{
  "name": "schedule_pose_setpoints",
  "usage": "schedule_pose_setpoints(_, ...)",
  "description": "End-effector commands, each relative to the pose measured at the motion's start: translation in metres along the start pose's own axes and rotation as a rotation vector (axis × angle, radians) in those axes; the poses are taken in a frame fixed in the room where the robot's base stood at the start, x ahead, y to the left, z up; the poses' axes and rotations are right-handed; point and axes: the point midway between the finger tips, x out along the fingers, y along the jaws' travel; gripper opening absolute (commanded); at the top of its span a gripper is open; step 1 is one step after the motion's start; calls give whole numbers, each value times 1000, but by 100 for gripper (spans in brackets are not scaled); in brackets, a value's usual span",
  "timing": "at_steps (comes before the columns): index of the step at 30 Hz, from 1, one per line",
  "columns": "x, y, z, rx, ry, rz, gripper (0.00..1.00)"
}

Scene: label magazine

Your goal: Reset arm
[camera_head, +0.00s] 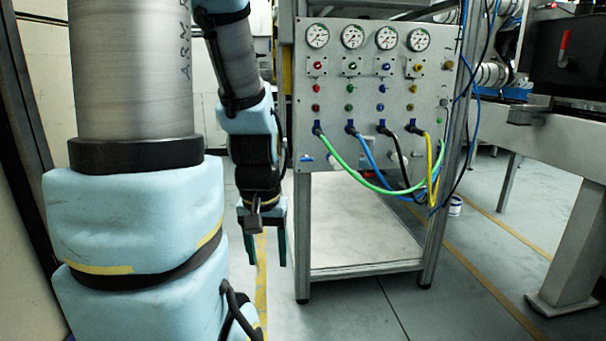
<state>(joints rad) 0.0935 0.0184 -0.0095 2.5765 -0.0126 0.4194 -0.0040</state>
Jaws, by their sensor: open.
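My arm hangs down at the left of the head view, its links wrapped in light blue padding. My gripper (266,250) points downward at the end of the arm, in front of the left edge of the panel stand. Its two dark green fingers are apart and nothing shows between them. It hangs free above the floor, and I see it touching nothing.
A grey panel (375,75) with several gauges, coloured knobs and plugged-in cables (383,188) stands right of my gripper on a metal frame with a lower shelf (350,225). A metal bench (570,130) stands at the right. Floor (480,300) between them is mostly clear.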

Motion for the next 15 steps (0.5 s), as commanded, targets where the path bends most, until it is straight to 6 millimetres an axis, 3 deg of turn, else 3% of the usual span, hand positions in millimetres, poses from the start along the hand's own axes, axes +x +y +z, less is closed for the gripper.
schedule_pose_setpoints(1, -22, 1, -9, 8, 11, -1, 61)
schedule_pose_setpoints(8, -66, 2, -15, 10, 11, -2, 61)
schedule_pose_setpoints(15, -134, 2, -25, 11, 12, -2, 61)
